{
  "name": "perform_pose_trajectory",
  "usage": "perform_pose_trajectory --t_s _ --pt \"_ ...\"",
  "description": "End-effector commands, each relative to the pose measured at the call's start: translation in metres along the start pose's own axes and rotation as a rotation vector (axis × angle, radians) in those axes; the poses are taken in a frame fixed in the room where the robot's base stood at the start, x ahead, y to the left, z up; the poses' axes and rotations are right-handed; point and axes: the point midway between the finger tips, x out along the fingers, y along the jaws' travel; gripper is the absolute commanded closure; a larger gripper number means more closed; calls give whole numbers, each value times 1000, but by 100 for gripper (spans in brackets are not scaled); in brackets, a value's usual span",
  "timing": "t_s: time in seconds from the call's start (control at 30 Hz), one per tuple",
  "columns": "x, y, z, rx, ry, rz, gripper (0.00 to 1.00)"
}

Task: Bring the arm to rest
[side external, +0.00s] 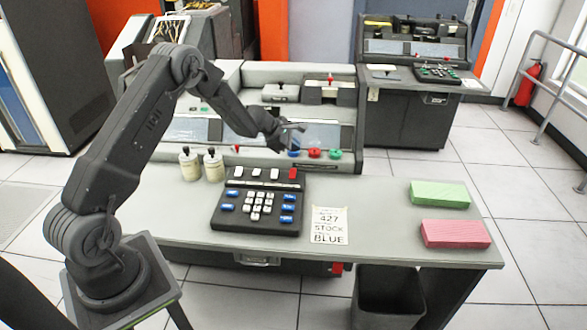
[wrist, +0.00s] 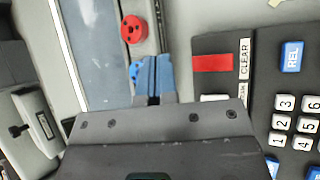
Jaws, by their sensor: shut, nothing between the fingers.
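My gripper (side external: 293,137) is raised above the back part of the desk, near the machine's coloured knobs. In the wrist view my gripper (wrist: 153,75) shows its blue-grey fingers together, with nothing between them. A blue knob (wrist: 133,70) is partly hidden behind the fingers, and a red knob (wrist: 133,29) lies just beyond. The black keypad (side external: 259,201) with white and blue keys lies on the desk (side external: 385,215) in front of and below my gripper. I cannot tell whether the fingers touch anything.
Two bottles (side external: 201,164) stand left of the keypad. A printed card (side external: 329,225) reads 427, STOCK, BLUE. A green card stack (side external: 439,194) and a pink card stack (side external: 455,233) lie at the right. The desk between the printed card and the stacks is clear.

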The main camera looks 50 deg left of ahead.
Motion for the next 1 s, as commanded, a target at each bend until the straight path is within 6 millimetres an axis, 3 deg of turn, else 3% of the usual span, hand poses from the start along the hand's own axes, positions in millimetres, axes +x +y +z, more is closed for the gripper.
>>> perform_pose_trajectory --t_s 0.13,0.27,0.4,0.6,0.8,1.0 --pt "-6 1 11 34 -11 -3 100" --pt "-36 -1 56 192 -51 -20 100" --pt "-90 -21 125 481 -113 -59 100" --pt "-174 -76 195 912 -170 -122 100" --pt "-253 -146 223 1333 -179 -182 100" --pt "-320 -215 213 1734 -130 -246 100"
